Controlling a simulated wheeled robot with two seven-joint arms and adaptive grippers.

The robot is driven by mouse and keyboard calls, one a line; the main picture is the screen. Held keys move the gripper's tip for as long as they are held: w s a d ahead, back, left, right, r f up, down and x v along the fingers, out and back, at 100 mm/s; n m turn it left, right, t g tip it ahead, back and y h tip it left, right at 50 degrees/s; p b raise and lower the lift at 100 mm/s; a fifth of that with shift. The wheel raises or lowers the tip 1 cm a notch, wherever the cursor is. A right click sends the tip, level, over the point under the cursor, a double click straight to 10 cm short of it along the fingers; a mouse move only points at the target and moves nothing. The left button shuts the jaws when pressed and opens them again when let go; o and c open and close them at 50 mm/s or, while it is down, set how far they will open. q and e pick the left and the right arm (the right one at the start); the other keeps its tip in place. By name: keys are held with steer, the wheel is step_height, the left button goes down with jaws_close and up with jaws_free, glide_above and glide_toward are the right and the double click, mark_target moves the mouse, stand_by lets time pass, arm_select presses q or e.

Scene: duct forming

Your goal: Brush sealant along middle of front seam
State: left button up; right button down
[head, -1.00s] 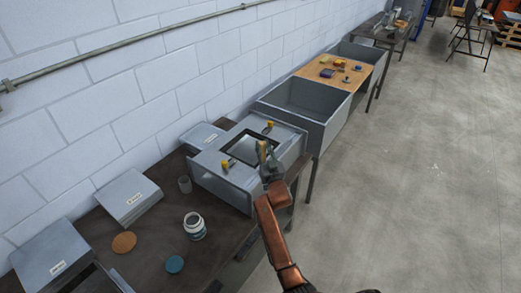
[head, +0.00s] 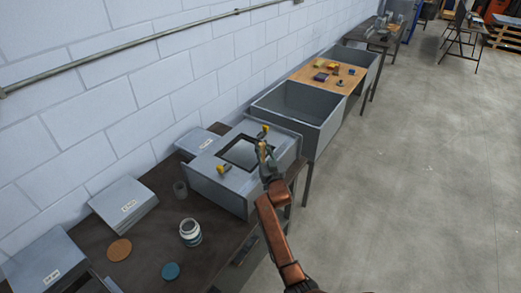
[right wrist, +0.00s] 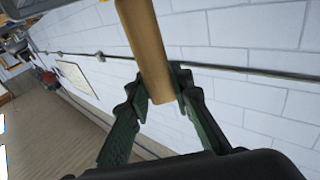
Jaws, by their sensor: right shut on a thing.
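My right gripper (head: 266,168) is shut on a tan wooden handle, which stands between its fingers in the right wrist view (right wrist: 149,50). I take it for the brush's handle; its bristles cannot be made out. The grey sheet-metal duct piece (head: 215,183) sits on the dark workbench, with a square opening on top and two yellow-handled clamps (head: 223,169) on it. The gripper is at the duct's right, robot-facing edge and hides part of it; contact cannot be told. The front seam is too small to make out. An open white jar (head: 190,238) stands left of the duct. My left gripper is out of view.
A grey open bin (head: 297,108) stands beyond the duct.

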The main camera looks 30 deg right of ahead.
steer(key=shift+w+d+f+b, duration=0.1)
steer(key=shift+w+d+b, duration=0.15)
steer(key=shift+d, duration=0.4)
steer(key=shift+w+d+f+b, duration=0.1)
steer(key=shift+w+d, duration=0.2)
steer(key=shift+d, duration=0.3)
steer(key=shift+r, duration=0.1)
steer(key=shift+p, duration=0.3)
steer(key=shift+s+a+r+p, duration=0.15)
steer(key=shift+s+a+p, duration=0.1)
steer(key=shift+a, duration=0.35)
steer(key=shift+s+a+r+p, duration=0.1)
steer(key=shift+s+a+p, duration=0.15)
steer(key=shift+a, duration=0.5)
